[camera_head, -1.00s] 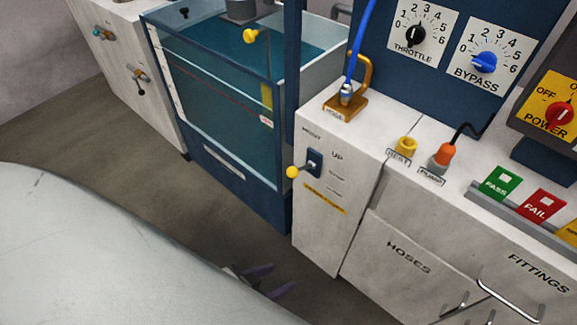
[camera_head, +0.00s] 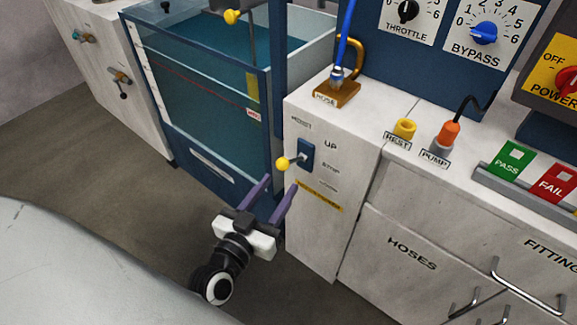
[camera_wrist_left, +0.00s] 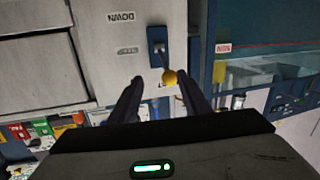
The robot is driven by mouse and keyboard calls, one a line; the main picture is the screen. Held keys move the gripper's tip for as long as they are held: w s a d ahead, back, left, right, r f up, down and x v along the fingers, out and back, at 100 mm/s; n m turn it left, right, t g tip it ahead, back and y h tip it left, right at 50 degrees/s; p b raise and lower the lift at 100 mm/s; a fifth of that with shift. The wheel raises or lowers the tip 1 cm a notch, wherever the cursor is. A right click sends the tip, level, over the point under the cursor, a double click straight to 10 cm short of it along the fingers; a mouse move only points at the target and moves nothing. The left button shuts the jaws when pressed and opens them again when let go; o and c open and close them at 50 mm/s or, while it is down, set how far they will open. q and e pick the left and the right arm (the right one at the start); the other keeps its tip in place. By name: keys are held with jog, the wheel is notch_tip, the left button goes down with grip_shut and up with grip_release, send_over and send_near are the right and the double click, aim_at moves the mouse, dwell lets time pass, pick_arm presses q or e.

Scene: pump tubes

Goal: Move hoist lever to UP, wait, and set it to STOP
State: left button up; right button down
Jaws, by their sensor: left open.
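The hoist lever has a yellow ball knob (camera_head: 283,163) on a short rod from a blue plate (camera_head: 306,155) on the white cabinet front. Labels UP and STOP are printed beside it. The rod stands out toward me; I cannot tell its exact setting. My left gripper (camera_head: 281,182) is open and empty, its purple fingers pointing up at the knob from just below in the head view. In the left wrist view, turned upside down, the knob (camera_wrist_left: 169,77) shows between the fingertips (camera_wrist_left: 160,80), seemingly not gripped. My right gripper is not in view.
A glass water tank (camera_head: 205,105) in a blue frame stands left of the cabinet. A brass hose hook (camera_head: 340,93) sits on the cabinet top, with a yellow REST holder (camera_head: 404,129) and an orange PUMP plug (camera_head: 448,135) to its right. Floor is free in front.

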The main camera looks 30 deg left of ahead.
aim_at(293, 161)
pick_arm(q)
jog(key=shift+w+a+r+n+t+y, duration=0.35)
jog(key=shift+w+a+r+y, duration=0.25)
jog(key=shift+w+a, duration=0.25)
jog(key=w, duration=0.9)
jog(key=shift+a, duration=0.3)
jog(key=shift+w, duration=0.1)
grip_shut()
